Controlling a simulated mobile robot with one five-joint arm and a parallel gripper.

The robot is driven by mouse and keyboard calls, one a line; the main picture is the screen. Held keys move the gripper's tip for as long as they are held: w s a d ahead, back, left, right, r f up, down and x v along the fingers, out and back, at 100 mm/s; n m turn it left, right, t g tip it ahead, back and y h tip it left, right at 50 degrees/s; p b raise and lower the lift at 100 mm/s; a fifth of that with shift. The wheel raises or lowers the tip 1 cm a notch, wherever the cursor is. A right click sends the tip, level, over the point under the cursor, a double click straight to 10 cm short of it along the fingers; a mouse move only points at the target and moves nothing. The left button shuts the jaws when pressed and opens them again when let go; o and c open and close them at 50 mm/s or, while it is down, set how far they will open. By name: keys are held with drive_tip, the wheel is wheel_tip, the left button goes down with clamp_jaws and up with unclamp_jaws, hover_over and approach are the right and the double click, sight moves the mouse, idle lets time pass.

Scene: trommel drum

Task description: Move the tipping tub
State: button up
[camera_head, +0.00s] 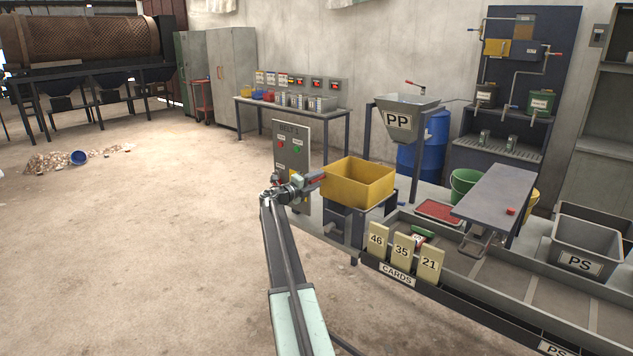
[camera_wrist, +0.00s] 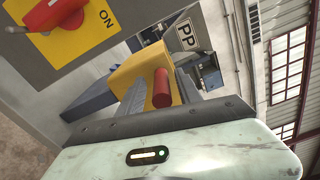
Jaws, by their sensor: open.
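The tipping tub (camera_head: 358,184) is a yellow open box on a dark stand (camera_head: 345,222), right of the grey control panel in the head view. It looks level, and its inside is mostly hidden. Its yellow side also shows in the wrist view (camera_wrist: 141,66). A red handle (camera_head: 316,178) sticks out on the tub's left side; in the wrist view it is a red cylinder (camera_wrist: 161,90). My gripper (camera_head: 304,184) is open beside the handle. In the wrist view the handle appears between the fingers; I cannot tell whether they touch it.
The control panel (camera_head: 292,150) stands just behind my gripper; its red switch (camera_wrist: 62,14) on a yellow plate is close in the wrist view. Number cards (camera_head: 402,252) and a long grey trough (camera_head: 500,278) lie to the right. The PP hopper (camera_head: 402,119) stands behind.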

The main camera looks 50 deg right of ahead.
drive_tip(key=a, duration=0.7)
drive_tip(key=shift+a, duration=0.1)
